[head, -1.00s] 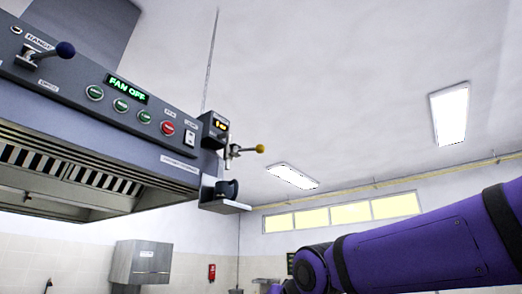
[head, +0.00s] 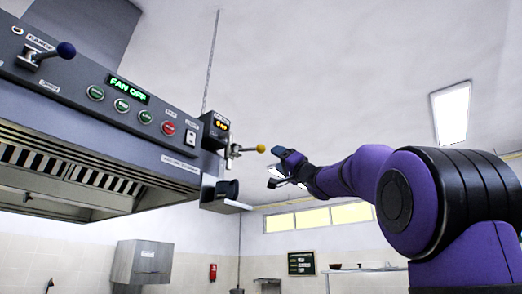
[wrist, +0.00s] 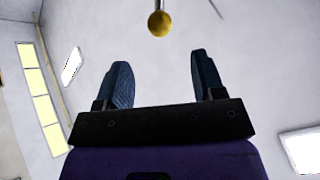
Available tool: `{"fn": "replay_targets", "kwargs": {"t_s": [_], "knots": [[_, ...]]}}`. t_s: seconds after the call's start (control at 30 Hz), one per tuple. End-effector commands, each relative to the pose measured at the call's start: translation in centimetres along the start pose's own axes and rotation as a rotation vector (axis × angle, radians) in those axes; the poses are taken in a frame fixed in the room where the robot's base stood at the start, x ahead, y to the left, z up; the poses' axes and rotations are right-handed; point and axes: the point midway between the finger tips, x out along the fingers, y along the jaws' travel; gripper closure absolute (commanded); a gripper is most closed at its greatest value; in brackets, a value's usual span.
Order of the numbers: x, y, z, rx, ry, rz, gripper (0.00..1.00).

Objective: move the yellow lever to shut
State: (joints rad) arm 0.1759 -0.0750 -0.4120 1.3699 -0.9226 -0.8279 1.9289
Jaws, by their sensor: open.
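The yellow lever is a thin metal rod with a yellow ball (head: 261,148) at its end, sticking out to the right from a fitting at the hood's right end in the head view. In the wrist view the yellow ball (wrist: 160,23) is ahead of the fingers, at the top middle. My gripper (head: 278,160) is just right of the ball in the head view. In the wrist view my gripper (wrist: 164,82) is open, with its two dark fingers apart and nothing between them. The ball lies beyond the fingertips, not touching them.
A second lever with a blue ball (head: 66,50) is on the hood panel (head: 60,75) at the left. The panel has several buttons and a "FAN OFF" display (head: 128,89). A dark object sits on a small shelf (head: 226,205) below the yellow lever.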

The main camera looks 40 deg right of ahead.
Motion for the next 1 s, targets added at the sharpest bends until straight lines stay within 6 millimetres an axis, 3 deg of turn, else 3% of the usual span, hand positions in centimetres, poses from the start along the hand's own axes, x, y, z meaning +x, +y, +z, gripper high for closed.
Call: {"fn": "replay_targets", "kwargs": {"t_s": [0.6,1.0], "knots": [[8.7,0.2,0.0,-0.003,0.001,0.003,0.37],[10.3,0.1,0.0,-0.001,0.003,0.003,0.37]]}}
